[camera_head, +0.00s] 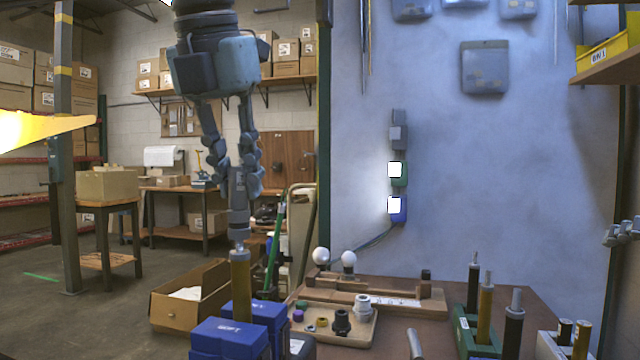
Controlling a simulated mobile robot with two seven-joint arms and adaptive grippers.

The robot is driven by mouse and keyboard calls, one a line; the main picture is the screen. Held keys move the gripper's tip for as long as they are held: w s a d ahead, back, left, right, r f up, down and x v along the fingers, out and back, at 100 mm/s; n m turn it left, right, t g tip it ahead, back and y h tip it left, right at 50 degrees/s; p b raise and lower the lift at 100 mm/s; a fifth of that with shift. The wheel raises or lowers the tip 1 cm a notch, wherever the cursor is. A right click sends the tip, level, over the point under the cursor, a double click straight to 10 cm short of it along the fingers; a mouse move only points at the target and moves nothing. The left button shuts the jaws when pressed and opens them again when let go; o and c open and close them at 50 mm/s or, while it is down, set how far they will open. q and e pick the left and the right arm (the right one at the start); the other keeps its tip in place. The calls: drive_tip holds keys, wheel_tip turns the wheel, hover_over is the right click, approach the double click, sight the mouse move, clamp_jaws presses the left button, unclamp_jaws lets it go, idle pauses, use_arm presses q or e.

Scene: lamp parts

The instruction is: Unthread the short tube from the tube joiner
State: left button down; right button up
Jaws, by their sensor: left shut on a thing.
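My left gripper (238,190) reaches down from the top, its fingers shut around a slim grey piece that looks like the short tube (238,182). Below the fingertips is a wider grey collar that looks like the tube joiner (238,218). It stands in line above a bright threaded end on an upright brass tube (241,280). The brass tube stands between blue blocks (230,335). The fingers partly hide the short tube, and the threads inside the joiner are hidden. At the right edge are grey finger-like parts (622,232), perhaps my right gripper, cut off by the frame.
A wooden tray (340,335) with small rings and fittings lies right of the blocks. Upright tubes stand in a green rack (465,330) and a white holder (548,345). An open cardboard box (180,312) is at left.

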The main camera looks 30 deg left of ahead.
drive_tip(key=a+r+y, duration=0.3)
drive_tip(key=a+r, duration=0.1)
drive_tip(key=a, duration=0.8)
drive_tip(key=m+g+y, duration=0.5)
drive_tip(key=m+g, duration=0.7)
drive_tip(key=m, duration=0.5)
approach(248, 216)
drive_tip(key=shift+g, duration=0.3)
drive_tip(key=x, duration=1)
drive_tip(key=shift+w+a+f, duration=0.1)
drive_tip(key=shift+a+f, duration=0.05)
drive_tip(key=shift+a, duration=0.2)
